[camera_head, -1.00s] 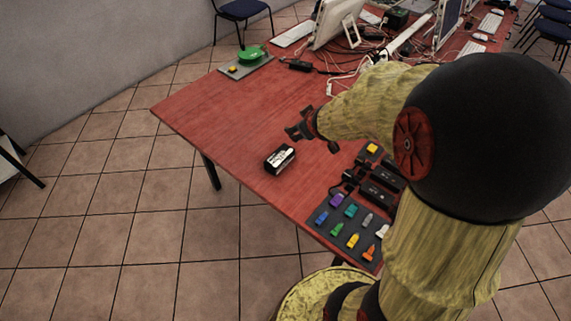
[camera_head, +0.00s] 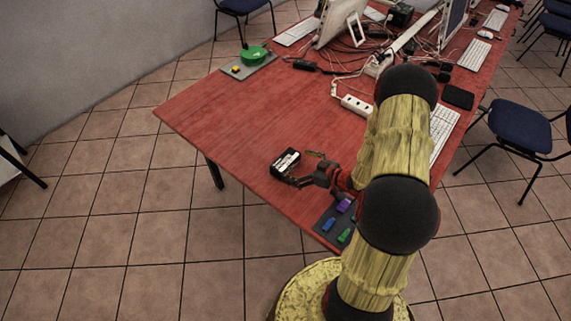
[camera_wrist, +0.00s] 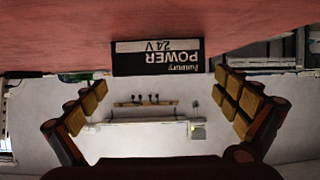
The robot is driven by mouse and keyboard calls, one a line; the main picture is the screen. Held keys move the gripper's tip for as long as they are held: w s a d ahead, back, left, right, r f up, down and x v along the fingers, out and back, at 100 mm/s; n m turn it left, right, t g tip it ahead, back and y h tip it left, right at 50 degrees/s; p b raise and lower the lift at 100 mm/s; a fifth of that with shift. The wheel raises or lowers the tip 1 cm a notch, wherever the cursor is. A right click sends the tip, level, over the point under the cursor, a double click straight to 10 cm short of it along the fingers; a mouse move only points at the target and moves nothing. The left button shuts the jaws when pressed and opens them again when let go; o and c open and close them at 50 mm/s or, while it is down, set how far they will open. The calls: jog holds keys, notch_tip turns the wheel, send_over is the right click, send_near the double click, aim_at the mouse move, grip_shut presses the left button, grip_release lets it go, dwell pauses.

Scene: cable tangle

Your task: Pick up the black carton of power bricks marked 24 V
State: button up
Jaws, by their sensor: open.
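The black carton (camera_head: 285,161) with a white label sits on the red table near its front edge. In the wrist view the carton (camera_wrist: 158,63) appears upside down, its face reading POWER and 24 V. My gripper (camera_head: 298,167) is open, low over the table at the carton's right side, with its fingers pointing toward it. In the wrist view my gripper (camera_wrist: 164,95) shows one finger on each side, with the carton centred between them and ahead of the tips. I see no clear contact.
A dark mat (camera_head: 334,225) with coloured pieces lies to the right, partly hidden by my arm. A grey board (camera_head: 247,66) with a green round item lies at the far left corner. A white power strip (camera_head: 357,106) and cables lie behind. The table left of the carton is clear.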

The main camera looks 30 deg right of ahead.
aim_at(289, 162)
jog(key=b+x, duration=0.1)
jog(key=x, duration=0.4)
jog(key=shift+w+b, duration=0.2)
jog(key=shift+b, duration=0.15)
jog(key=c, duration=0.3)
jog(key=c, duration=0.8)
jog(key=shift+c, duration=0.2)
